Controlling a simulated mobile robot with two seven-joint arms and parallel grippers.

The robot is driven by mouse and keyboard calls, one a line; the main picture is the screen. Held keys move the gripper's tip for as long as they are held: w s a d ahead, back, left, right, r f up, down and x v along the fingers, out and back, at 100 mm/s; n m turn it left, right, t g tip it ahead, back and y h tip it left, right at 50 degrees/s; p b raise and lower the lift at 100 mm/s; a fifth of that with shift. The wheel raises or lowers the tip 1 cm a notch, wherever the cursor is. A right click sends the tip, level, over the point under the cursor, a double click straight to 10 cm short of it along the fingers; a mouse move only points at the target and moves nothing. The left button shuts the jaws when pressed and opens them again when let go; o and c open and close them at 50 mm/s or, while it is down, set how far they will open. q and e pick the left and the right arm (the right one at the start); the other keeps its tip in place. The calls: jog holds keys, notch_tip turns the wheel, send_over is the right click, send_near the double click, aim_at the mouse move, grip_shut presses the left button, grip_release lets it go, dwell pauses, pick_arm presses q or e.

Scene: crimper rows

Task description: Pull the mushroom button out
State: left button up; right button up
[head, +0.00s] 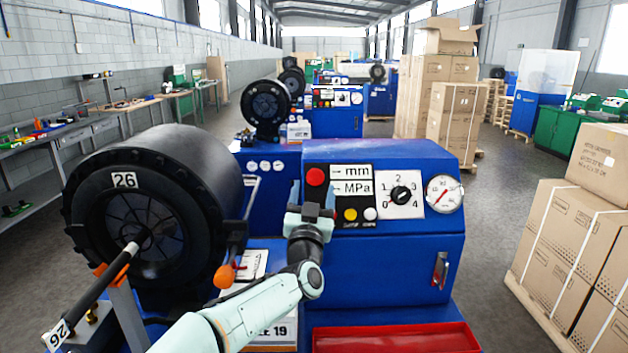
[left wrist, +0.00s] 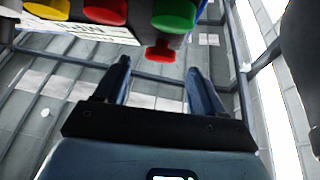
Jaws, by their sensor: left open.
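The red mushroom button (head: 316,177) sits at the upper left of the black control panel on the blue machine. It also shows in the left wrist view (left wrist: 161,50), side-on, sticking out from the panel. My left gripper (head: 311,193) is in front of the panel, just below the button in the head view. In the left wrist view its two fingers (left wrist: 158,68) are open and empty. The button appears in line with the gap, near the fingertips; I see no contact. My right gripper is not in view.
Yellow (left wrist: 47,8), red (left wrist: 105,10) and green (left wrist: 174,14) buttons lie close to the mushroom button. A rotary dial (head: 401,195) and a gauge (head: 444,194) are to its right. A large black crimper head (head: 150,205) stands left. A red tray (head: 397,338) lies below.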

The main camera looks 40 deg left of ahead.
aim_at(315, 179)
pick_arm(q)
jog(key=shift+p+x, duration=0.35)
jog(key=shift+x, duration=1.3)
grip_shut()
jog(key=shift+s+d+r, duration=0.35)
jog(key=shift+c, duration=1.3)
grip_release()
jog(key=shift+o, duration=1.3)
jog(key=shift+s, duration=0.1)
